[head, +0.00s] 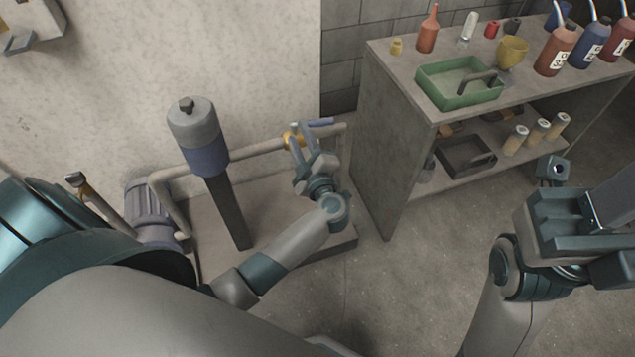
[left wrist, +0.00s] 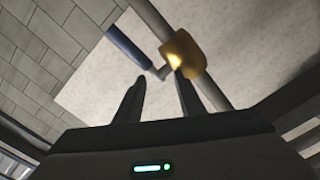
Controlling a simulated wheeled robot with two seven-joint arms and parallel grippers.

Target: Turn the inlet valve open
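The inlet valve has a yellow brass body (head: 291,140) on a grey pipe and a blue lever handle (head: 321,122) reaching to the right in the head view. In the left wrist view the brass body (left wrist: 185,52) is beyond the right fingertip. The blue handle (left wrist: 128,46) is at upper left there, joined to the body by a short grey stem. My left gripper (head: 296,137) is at the valve; its fingers (left wrist: 159,80) are apart with nothing held between them. Contact with the valve is unclear. My right gripper (head: 565,225) is away at the right; its fingertips are not clear.
The pipe (head: 255,149) runs behind a blue-grey cylinder (head: 207,150) on a post. A shelf unit (head: 385,130) stands right of the valve, with a green tray (head: 430,92), bottles and cups on top. The floor (head: 400,290) between my arms is clear.

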